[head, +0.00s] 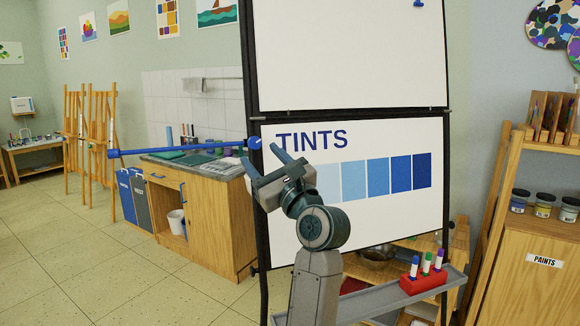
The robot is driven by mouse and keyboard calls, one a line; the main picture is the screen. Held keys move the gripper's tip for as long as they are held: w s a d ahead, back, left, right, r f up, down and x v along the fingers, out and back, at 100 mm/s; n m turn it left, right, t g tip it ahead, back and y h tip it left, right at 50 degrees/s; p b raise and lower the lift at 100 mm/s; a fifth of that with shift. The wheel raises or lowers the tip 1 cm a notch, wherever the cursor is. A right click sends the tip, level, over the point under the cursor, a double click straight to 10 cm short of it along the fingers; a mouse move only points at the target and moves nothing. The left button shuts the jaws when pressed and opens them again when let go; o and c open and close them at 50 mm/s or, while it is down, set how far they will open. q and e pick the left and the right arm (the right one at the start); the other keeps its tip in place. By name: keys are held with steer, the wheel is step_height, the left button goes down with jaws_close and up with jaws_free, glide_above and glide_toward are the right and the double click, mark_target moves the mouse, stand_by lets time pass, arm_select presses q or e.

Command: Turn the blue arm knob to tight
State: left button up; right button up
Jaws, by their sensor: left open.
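A blue knob (254,143) sits on the left black upright of the board stand, beside the word TINTS. A long blue arm (185,149) runs left from it, almost level, to a blue end piece (112,153). My left gripper (260,156) is open, just below and in front of the knob. Its two fingers point up towards the knob. I cannot tell whether a finger touches it. No tight mark can be read on the knob. My right gripper is not in view.
The board stand carries a blank white panel (350,50) above a TINTS panel (400,130). A grey tray (455,279) below holds a red marker holder (423,284). A wooden sink cabinet (205,220) stands behind left, and a wooden paint shelf (540,235) at right.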

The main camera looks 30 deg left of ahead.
mark_target(256, 144)
arm_select(q)
steer(key=w+a+n+h, duration=0.1)
steer(key=w+a, duration=0.1)
steer(key=w+a+h+p, duration=0.1)
steer(key=w+a+h, duration=0.1)
steer(key=w, duration=0.1)
steer(key=w+a+n+h+p, duration=0.1)
steer(key=w+a+h, duration=0.1)
steer(key=w, duration=0.1)
steer(key=shift+r+n, duration=0.3)
steer(key=shift+r, duration=0.1)
steer(key=shift+p+x, duration=0.4)
steer(key=shift+x, duration=0.5)
steer(key=shift+f, duration=0.1)
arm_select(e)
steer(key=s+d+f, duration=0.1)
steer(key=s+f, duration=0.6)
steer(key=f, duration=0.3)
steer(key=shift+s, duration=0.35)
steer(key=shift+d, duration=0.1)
arm_select(q)
steer(key=c, duration=1)
